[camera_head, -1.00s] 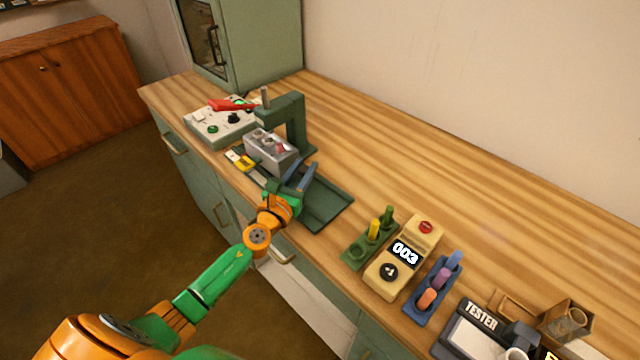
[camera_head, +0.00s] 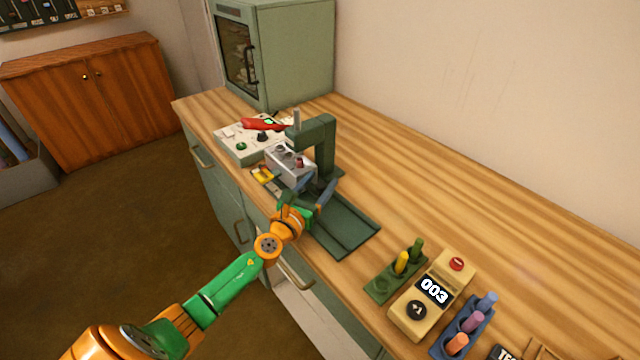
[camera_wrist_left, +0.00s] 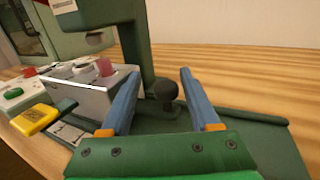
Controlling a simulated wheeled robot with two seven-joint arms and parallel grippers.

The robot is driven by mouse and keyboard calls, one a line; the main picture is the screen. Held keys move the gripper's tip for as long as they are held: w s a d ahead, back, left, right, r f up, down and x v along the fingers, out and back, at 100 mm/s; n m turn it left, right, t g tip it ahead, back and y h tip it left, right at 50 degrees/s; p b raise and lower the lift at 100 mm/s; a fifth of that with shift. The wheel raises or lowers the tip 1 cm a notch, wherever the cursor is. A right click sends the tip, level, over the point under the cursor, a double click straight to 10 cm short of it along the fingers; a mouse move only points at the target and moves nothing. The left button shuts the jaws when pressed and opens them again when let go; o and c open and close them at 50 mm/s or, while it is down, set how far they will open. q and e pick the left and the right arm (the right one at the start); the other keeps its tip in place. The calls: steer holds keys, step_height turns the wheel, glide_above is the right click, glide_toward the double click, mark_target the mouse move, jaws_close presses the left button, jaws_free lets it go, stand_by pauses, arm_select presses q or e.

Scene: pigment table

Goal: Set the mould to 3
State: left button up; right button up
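A grey metal block (camera_head: 283,170) with round pieces on top, probably the mould, sits under the green press frame (camera_head: 325,140). It also shows at the left in the wrist view (camera_wrist_left: 98,98). A yellow slider (camera_head: 264,174) lies by the block's near side; it shows in the wrist view (camera_wrist_left: 42,117) beside a pale marked strip (camera_wrist_left: 68,132), whose marks I cannot read. My left gripper (camera_head: 317,183) is open over the dark green tray, right of the block. In the wrist view a black ball knob (camera_wrist_left: 165,89) shows between its blue fingers; contact is not visible. My right gripper is not in view.
The green tray (camera_head: 350,234) extends right of the press. A control box with a red lever (camera_head: 262,124) stands left. A yellow device reading 003 (camera_head: 433,290) stands right, between a green holder (camera_head: 384,286) and a blue holder (camera_head: 446,340). The wall side is clear.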

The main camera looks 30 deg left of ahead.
arm_select(q)
steer(key=shift+s+d, duration=0.1)
steer(key=shift+s, duration=0.1)
steer(key=s, duration=0.7)
steer(key=shift+d, duration=0.15)
